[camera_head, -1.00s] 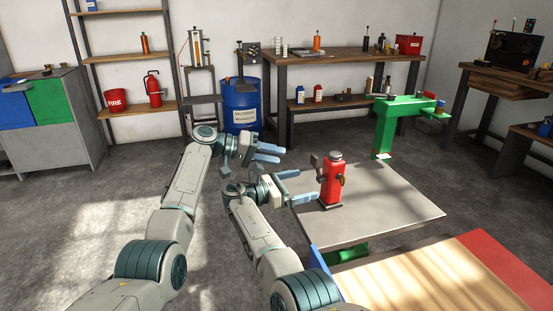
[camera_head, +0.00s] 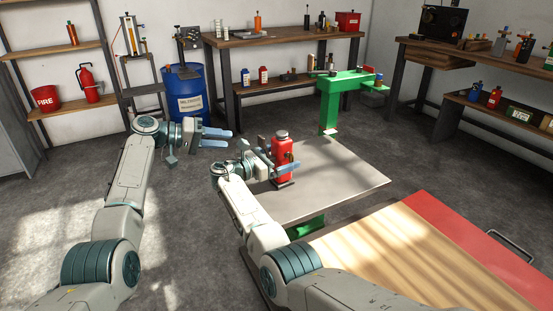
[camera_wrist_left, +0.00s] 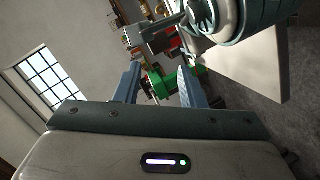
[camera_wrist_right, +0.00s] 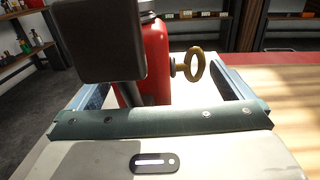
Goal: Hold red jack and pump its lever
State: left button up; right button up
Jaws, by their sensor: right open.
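The red jack (camera_head: 281,150) stands upright on a grey metal tabletop (camera_head: 335,175). In the right wrist view, its red body (camera_wrist_right: 157,55) is between my right fingers, with a brass ring (camera_wrist_right: 195,64) at its side. A dark square block (camera_wrist_right: 98,40) on a dark rod stands in front of the body and covers part of it; it looks like the lever's end. My right gripper (camera_head: 274,165) is open around the jack, with gaps on both sides. My left gripper (camera_head: 222,138) is open and empty, left of the jack; its fingers (camera_wrist_left: 158,88) show apart.
A green stand (camera_head: 330,105) rises behind the tabletop. A wood and red surface (camera_head: 400,255) lies at the front right. A blue barrel (camera_head: 190,100) and a workbench (camera_head: 285,40) stand behind. Open floor lies to the left.

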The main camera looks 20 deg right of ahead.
jog(key=c, duration=1.7)
pick_arm(q)
jog(key=shift+c, duration=0.8)
pick_arm(e)
jog(key=shift+c, duration=0.7)
pick_arm(q)
jog(key=shift+r+n, duration=0.1)
jog(key=shift+n, duration=0.2)
grip_shut()
notch_tip(320, 180, up, 6)
jog(key=s+d+n+t+y, duration=0.1)
jog(key=n+y, duration=0.4)
jog(key=n, duration=2)
jog(key=shift+s+d+n+t+y, duration=0.2)
jog(key=shift+s+n+t+y, duration=0.1)
jog(key=shift+s+t+y, duration=0.15)
